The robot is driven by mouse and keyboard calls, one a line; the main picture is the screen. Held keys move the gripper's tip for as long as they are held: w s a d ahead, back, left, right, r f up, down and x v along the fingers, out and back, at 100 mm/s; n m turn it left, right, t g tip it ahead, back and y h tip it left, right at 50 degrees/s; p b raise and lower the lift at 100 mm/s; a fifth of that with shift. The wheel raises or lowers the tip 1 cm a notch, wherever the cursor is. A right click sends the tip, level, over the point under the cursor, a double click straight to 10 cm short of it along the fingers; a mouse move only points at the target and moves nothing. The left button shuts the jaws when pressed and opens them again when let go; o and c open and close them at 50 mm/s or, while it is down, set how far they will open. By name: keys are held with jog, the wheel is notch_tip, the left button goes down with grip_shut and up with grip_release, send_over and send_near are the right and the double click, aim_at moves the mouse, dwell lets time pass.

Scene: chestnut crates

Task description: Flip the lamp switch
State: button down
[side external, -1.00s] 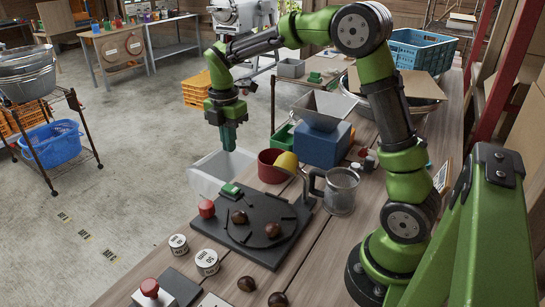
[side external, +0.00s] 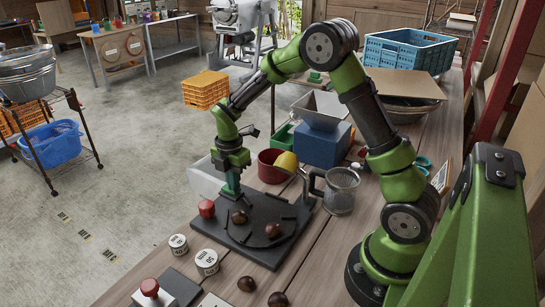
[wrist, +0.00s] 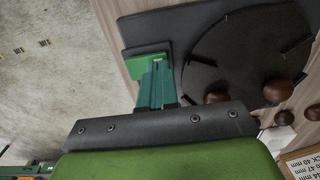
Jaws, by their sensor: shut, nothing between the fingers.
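A dark board (side external: 258,240) lies on the wooden bench with a round dark disc on it. A small green block, which looks like the switch, sits at the board's corner; in the wrist view its green part (wrist: 138,62) shows beside my fingers. My gripper (side external: 232,192) points down with its teal fingers shut and empty, right at the green block. In the side view the fingers hide most of the block. It also shows in the wrist view (wrist: 160,72). I cannot tell whether the fingertips touch the block or which way it is set.
A red knob (side external: 207,208) stands left of the block. Brown chestnuts (side external: 239,217) lie on the disc. A clear mug (side external: 342,190), red pot (side external: 270,166), yellow cup (side external: 287,161) and blue box (side external: 322,146) stand behind. Two round tins (side external: 206,261) and a red button (side external: 150,288) are in front.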

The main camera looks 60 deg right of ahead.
jog(key=shift+s+f, duration=0.1)
jog(key=shift+f, duration=0.15)
dwell(0.3)
jog(key=shift+w+r, duration=0.25)
jog(key=shift+w, duration=0.55)
notch_tip(320, 180, up, 14)
